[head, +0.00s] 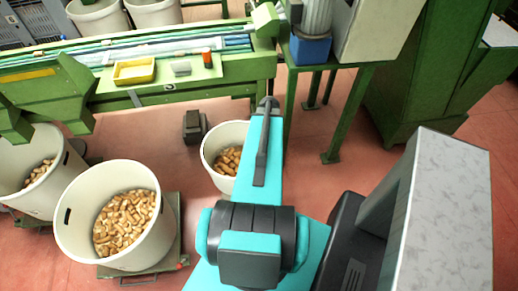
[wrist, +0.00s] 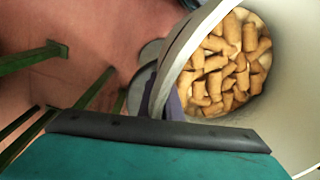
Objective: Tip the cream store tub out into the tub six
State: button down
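Three cream tubs with cork stoppers show in the head view: one at the far left (head: 30,195), a large one at front left (head: 85,240), and one partly behind my arm (head: 212,172). No label is readable, so I cannot tell which is the store tub or tub six. In the wrist view a cream tub (wrist: 290,115) fills the right side, upright or slightly tilted, with many corks (wrist: 225,65) inside. Its rim is close to my wrist.
The large front tub stands on a low green platform (head: 170,225). A green machine bench (head: 190,90) with a yellow tray (head: 134,71) runs behind. A green stand (head: 331,150) is right of my arm. Red floor (head: 320,195) is open around it.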

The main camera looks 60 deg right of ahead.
jog(key=shift+w+r, duration=0.15)
jog(key=shift+w, duration=0.4)
jog(key=w+a+r+n+b, duration=0.15)
jog(key=w+a+r, duration=0.3)
jog(key=w, duration=0.55)
jog(key=w+a+r+n+b, duration=0.1)
jog(key=w+a+r+n, duration=0.3)
jog(key=w, duration=0.5)
jog(key=w+a+r+n+b, duration=0.1)
jog(key=w+a+r+b, duration=0.15)
jog(key=w+a, duration=0.55)
jog(key=w+a+r+n+b, duration=0.1)
jog(key=w+a+r, duration=0.4)
jog(key=a, duration=0.5)
jog(key=w+a+r+n+b, duration=0.1)
jog(key=w+a+r+n, duration=0.2)
jog(key=a, duration=0.7)
jog(key=w+a+r+n+g+b, duration=0.1)
jog(key=w+a+r+n, duration=0.2)
jog(key=w+a+r, duration=0.3)
jog(key=a+r, duration=0.1)
jog(key=a, duration=0.4)
jog(key=shift+w, duration=0.4)
jog(key=shift+a, duration=0.25)
